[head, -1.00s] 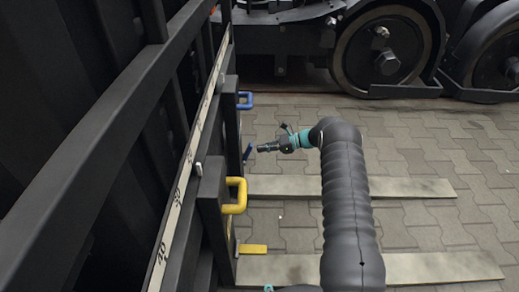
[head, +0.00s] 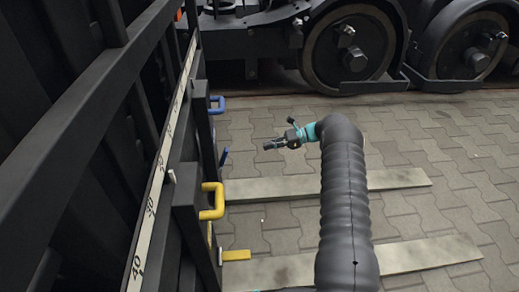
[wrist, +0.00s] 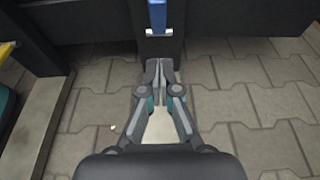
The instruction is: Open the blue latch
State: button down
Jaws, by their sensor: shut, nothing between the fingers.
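The blue latch (head: 224,157) is a small lever on the dark frame at the left in the head view, below a blue handle (head: 217,104). It is tilted there. In the wrist view, a blue part, likely the latch (wrist: 157,16), shows at the top centre above a pale metal piece. My gripper (head: 267,146) is shut and empty. It is to the right of the latch, with a clear gap between them. In the wrist view my gripper's closed fingertips (wrist: 159,65) point up towards the blue part, apart from it.
A yellow handle (head: 212,203) and a yellow latch (head: 236,255) are nearer on the same frame. Pale planks (head: 330,185) lie on the paved floor. Large black wheels (head: 350,48) stand at the back. Open paving lies to the right of my arm.

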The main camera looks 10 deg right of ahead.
notch_tip(320, 180, up, 13)
jog(key=n+g+h+p, duration=0.2)
jog(key=n+h+p, duration=0.4)
jog(key=n, duration=1.6)
send_over(225, 151)
jog(key=s+d, duration=0.1)
jog(key=d, duration=0.3)
jog(key=y, duration=0.1)
jog(key=a+f+n, duration=0.1)
jog(key=f+n, duration=0.2)
jog(key=n, duration=0.1)
jog(key=w+a+f+n+t+h, duration=0.1)
jog(key=f+n, duration=0.3)
jog(key=n, duration=0.1)
jog(key=a+f+n+p, duration=0.1)
jog(key=a+f+n, duration=0.1)
jog(key=f+n, duration=0.2)
jog(key=shift+w+n+t+h, duration=0.15)
jog(key=shift+n+t+h, duration=0.15)
jog(key=shift+n+h, duration=0.15)
